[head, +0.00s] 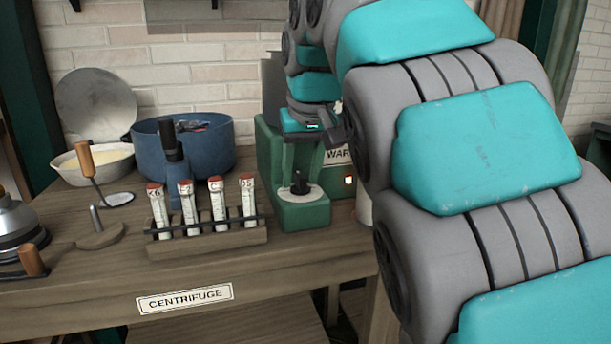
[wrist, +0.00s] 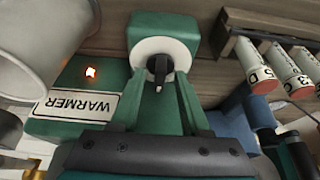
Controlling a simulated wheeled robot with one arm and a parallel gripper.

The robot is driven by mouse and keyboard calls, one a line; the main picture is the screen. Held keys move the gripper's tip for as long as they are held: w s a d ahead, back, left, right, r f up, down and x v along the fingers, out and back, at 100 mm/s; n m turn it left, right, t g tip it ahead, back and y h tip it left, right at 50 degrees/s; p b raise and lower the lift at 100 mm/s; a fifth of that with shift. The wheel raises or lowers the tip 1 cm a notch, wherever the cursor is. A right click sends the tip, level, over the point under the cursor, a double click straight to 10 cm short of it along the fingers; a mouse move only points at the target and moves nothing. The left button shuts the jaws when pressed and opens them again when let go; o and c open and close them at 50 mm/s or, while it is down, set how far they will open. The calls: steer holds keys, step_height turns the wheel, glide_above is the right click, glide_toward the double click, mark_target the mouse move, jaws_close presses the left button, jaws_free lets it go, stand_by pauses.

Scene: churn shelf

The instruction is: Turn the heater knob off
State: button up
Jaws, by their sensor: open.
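The green warmer (head: 305,213) stands at the right of the bench, its orange lamp (head: 348,181) lit. Its black knob (head: 299,185) sits on a round white dial on the low front ledge. In the wrist view the knob (wrist: 159,68) shows with its bar roughly along the picture's vertical, and the lamp (wrist: 91,72) glows left of it. My gripper (head: 299,174) points down over the dial, open and empty. In the wrist view my gripper (wrist: 167,88) has its two fingers apart, their tips close to the dial. I cannot tell whether they touch the knob.
A wooden rack (head: 207,244) of red-capped tubes stands close left of the warmer. A blue pot (head: 205,150), a pale bowl (head: 75,165) and a wooden-handled tool are further left. A pale cylindrical vessel (wrist: 50,40) is beside the warmer in the wrist view.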

steer(key=shift+c, duration=0.3)
jaws_close()
stand_by(0.3)
